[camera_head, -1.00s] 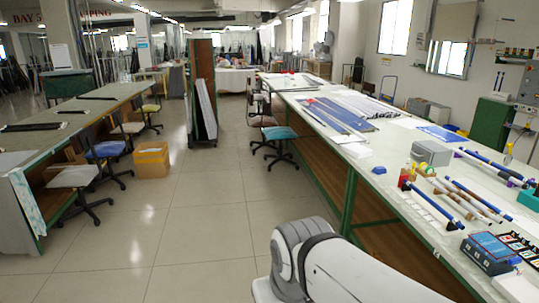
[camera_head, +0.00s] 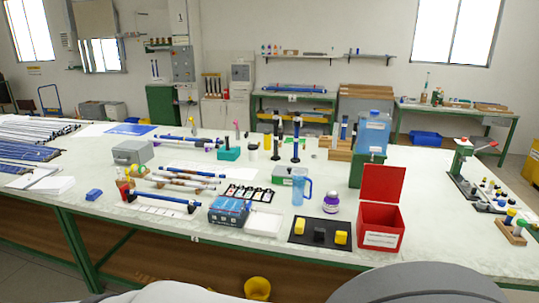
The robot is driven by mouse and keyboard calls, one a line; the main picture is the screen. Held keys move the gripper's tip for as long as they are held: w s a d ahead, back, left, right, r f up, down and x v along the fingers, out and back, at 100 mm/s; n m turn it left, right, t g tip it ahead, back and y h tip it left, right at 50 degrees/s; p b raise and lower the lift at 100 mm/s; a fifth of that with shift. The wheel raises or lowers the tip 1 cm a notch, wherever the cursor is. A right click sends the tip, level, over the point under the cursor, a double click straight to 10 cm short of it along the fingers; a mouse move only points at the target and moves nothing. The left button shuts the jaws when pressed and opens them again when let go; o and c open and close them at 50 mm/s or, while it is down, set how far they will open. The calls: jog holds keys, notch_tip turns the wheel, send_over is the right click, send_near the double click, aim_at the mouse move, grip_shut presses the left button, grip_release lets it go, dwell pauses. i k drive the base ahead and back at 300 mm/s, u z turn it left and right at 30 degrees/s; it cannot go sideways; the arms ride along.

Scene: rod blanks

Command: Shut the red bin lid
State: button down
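A red bin (camera_head: 381,228) with a white label on its front stands near the front edge of the white-topped bench, right of the middle. Its red lid (camera_head: 383,183) is open and stands upright at the back of the bin. What is inside the bin cannot be made out. My gripper is not in view; only white and grey parts of my own arm show along the bottom edge.
A dark mat (camera_head: 319,233) with yellow and black blocks lies left of the bin. A purple-labelled jar (camera_head: 331,203), a blue jug (camera_head: 302,187) and a water dispenser (camera_head: 373,135) stand close by.

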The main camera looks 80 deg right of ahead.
aim_at(380, 183)
jog(key=u, duration=0.05)
jog(key=k, duration=0.1)
jog(key=z, duration=3.5)
jog(key=i, duration=1.45)
jog(key=u, duration=0.2)
